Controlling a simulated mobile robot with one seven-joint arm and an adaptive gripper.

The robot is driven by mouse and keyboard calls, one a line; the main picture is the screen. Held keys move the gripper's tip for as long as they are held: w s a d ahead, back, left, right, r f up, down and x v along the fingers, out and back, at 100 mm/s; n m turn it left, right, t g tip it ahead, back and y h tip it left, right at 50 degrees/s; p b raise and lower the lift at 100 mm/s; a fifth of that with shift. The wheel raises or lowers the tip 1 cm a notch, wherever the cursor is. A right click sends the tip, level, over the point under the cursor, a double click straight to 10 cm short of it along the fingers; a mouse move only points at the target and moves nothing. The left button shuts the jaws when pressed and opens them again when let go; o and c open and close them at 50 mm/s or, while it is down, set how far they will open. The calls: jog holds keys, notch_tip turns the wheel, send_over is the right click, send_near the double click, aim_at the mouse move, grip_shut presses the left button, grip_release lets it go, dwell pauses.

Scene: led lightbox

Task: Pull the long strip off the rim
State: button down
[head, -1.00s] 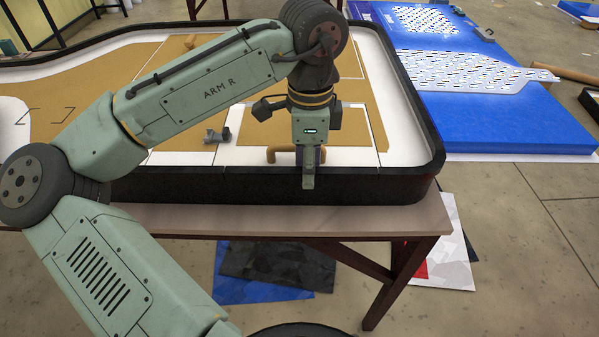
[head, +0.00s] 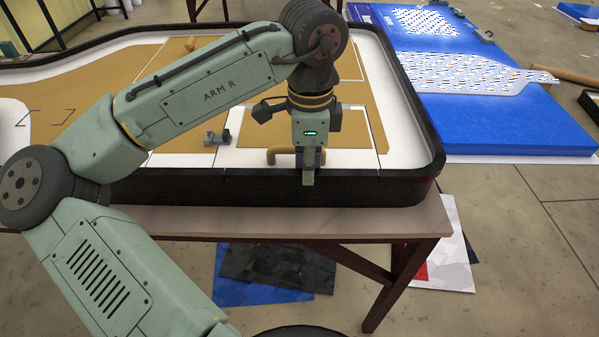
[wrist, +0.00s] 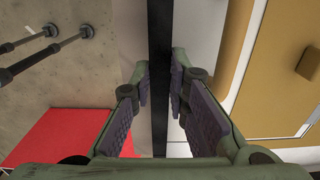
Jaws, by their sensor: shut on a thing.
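The long black strip (head: 170,190) runs along the front rim of the lightbox, upright on its edge. It still sits along the front edge of the white and tan panels. My gripper (head: 308,178) points down over this front rim, right of the middle. In the wrist view the strip (wrist: 160,30) runs top to bottom between the two fingers of my gripper (wrist: 160,78). The fingers are shut on it, one on each side. The exact contact is hard to make out in the head view.
A tan bent handle (head: 284,152) lies just behind my gripper. A small grey clamp-like part (head: 217,137) stands left of it on the panel. The table edge (head: 390,222) lies in front. A blue slab (head: 500,125) stands at right.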

jog(key=shift+r, duration=0.1)
jog(key=shift+r+p, duration=0.5)
jog(key=shift+p, duration=0.15)
jog(key=shift+r, duration=0.25)
jog(key=shift+r+p, duration=0.2)
jog(key=shift+p, duration=0.25)
jog(key=shift+r+p, duration=2.8)
jog(key=shift+r, duration=0.1)
jog(key=shift+s+f, duration=0.1)
jog(key=shift+s, duration=0.05)
